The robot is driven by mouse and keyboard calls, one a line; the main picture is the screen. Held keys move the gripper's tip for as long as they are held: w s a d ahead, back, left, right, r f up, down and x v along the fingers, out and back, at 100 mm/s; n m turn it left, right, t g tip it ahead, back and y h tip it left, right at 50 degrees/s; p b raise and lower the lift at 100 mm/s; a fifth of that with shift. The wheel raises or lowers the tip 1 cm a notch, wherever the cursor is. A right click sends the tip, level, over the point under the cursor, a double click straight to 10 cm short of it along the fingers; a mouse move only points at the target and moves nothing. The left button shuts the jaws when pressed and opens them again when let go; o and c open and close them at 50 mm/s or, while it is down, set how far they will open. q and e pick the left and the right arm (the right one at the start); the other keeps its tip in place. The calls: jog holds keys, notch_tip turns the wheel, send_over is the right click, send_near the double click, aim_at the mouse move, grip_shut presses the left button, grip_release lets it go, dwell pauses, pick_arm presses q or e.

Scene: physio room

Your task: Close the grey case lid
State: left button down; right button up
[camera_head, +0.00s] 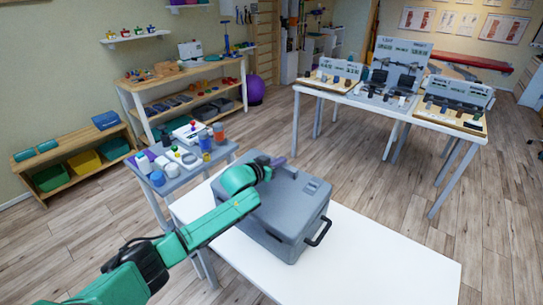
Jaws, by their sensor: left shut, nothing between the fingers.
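The grey case (300,226) stands on the white table (385,264), with a dark handle (319,232) on its right front side. Its lid (297,192) lies down over the body, flat or nearly flat. I cannot tell whether it is fully seated. My left arm reaches in from the lower left across the case and hides part of the lid and left side. My left gripper (277,162) is shut and empty, at the far part of the lid. Whether it touches the lid is unclear. My right gripper is not in view.
A small grey table (177,185) with cups, bottles and small items stands close behind the case on the left. A long white table (345,96) with display boards is at the back right. The white table's front right part is bare.

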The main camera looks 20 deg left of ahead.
pick_arm(q)
jog(key=shift+w+d+f, duration=0.25)
jog(key=shift+w+f, duration=0.05)
jog(key=shift+f, duration=0.25)
jog(key=shift+w+f, duration=0.1)
jog(key=shift+f, duration=0.1)
